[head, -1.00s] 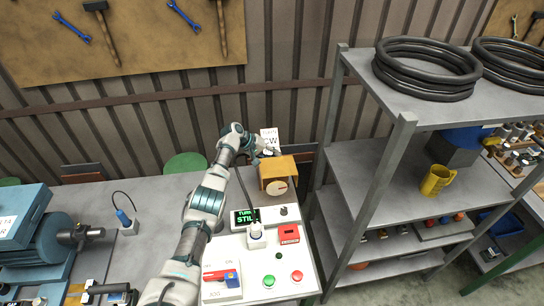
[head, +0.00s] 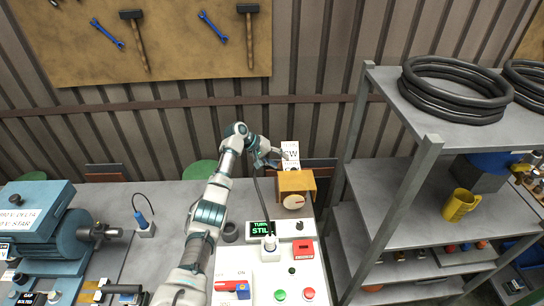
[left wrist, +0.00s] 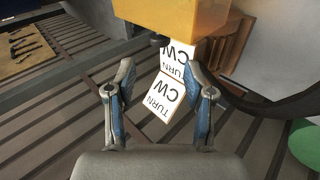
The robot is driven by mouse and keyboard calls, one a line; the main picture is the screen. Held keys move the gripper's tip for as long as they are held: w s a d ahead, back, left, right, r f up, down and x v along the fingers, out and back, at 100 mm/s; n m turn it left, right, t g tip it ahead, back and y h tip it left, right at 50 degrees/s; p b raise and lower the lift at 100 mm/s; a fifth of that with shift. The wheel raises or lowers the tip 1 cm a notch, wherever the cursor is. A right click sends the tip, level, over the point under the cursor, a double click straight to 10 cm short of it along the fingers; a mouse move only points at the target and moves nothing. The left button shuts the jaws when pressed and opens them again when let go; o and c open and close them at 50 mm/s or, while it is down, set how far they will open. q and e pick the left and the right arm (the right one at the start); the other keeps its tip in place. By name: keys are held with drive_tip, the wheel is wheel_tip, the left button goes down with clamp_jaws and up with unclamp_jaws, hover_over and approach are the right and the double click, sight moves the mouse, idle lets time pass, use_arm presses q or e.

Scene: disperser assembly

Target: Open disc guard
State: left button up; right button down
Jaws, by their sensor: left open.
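An orange box (head: 296,181) with a round white disc (head: 293,202) on its front stands at the back right of the bench; I cannot tell whether this is the disc guard. White cards reading "TURN CW" (left wrist: 165,97) are behind it, and one shows in the head view (head: 290,152). My left gripper (head: 274,158) is behind and left of the box, open and apart from it. In the left wrist view, my left gripper's fingers (left wrist: 158,78) are spread with the cards beyond them and the orange box (left wrist: 175,14) above. My right gripper is out of view.
A display panel (head: 260,228), a red box (head: 302,248), and green (head: 280,295) and red (head: 309,294) buttons lie in front of the box. A grey shelf (head: 385,180) stands close on the right. A blue machine (head: 45,232) is at the left.

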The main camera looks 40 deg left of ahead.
use_arm(q)
drive_tip(key=v, duration=0.4)
drive_tip(key=shift+a, duration=0.1)
idle(0.4)
